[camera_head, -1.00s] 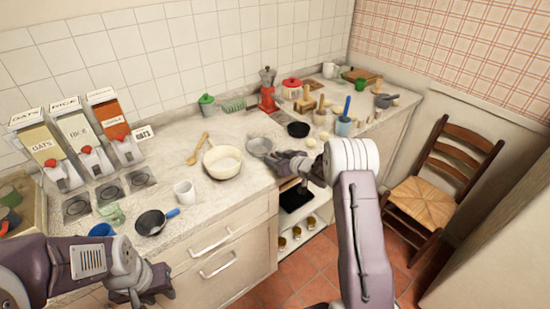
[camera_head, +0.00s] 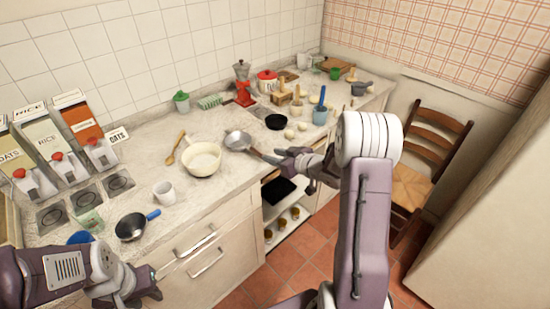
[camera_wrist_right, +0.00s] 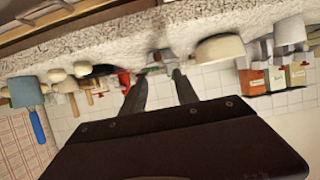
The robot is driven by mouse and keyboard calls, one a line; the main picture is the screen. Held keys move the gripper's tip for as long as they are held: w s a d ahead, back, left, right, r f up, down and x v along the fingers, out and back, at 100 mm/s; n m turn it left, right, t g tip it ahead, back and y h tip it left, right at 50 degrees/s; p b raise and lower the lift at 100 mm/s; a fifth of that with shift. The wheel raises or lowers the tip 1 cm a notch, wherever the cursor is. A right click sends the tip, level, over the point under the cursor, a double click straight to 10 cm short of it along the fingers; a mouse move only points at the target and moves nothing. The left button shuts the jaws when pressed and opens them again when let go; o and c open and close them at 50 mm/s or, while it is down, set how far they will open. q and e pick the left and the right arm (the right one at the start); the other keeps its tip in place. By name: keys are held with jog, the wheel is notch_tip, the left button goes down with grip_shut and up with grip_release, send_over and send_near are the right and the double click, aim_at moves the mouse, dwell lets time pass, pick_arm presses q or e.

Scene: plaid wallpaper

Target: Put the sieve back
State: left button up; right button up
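A grey round sieve-like vessel (camera_head: 238,140) lies on the counter, right of the cream pan. Its handle points right toward my right gripper; I cannot make out mesh. My right gripper (camera_head: 287,154) is just past the handle's end, near the counter's front edge. In the right wrist view, the right gripper's fingers (camera_wrist_right: 160,92) stand apart with nothing held, and the grey vessel (camera_wrist_right: 158,58) shows beyond them. A dark bowl with a blue handle (camera_head: 131,226) lies at the front left. My left gripper (camera_head: 140,290) hangs in front of the counter, its fingers unclear.
The cream pan (camera_head: 203,160), a white mug (camera_head: 164,192) and a wooden spoon (camera_head: 175,149) stand near. An open shelf (camera_head: 292,223) is below; a chair (camera_head: 425,160) stands right.

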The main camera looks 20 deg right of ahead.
jog(key=s+a+f+m+g+h, duration=0.1)
jog(key=s+g, duration=0.3)
jog(key=s, duration=0.5)
jog(key=s+a+f+m+g+h, duration=0.1)
jog(key=s+a+f+g+h, duration=0.1)
jog(key=s, duration=0.7)
jog(key=s+a+f+m+g+h, duration=0.1)
jog(key=s+a+f+m+g, duration=0.1)
jog(key=s+a+g, duration=0.3)
jog(key=s+f, duration=0.1)
jog(key=s, duration=0.3)
jog(key=shift+s+a+g, duration=0.15)
jog(key=shift+a+g, duration=0.1)
jog(key=shift+g, duration=0.05)
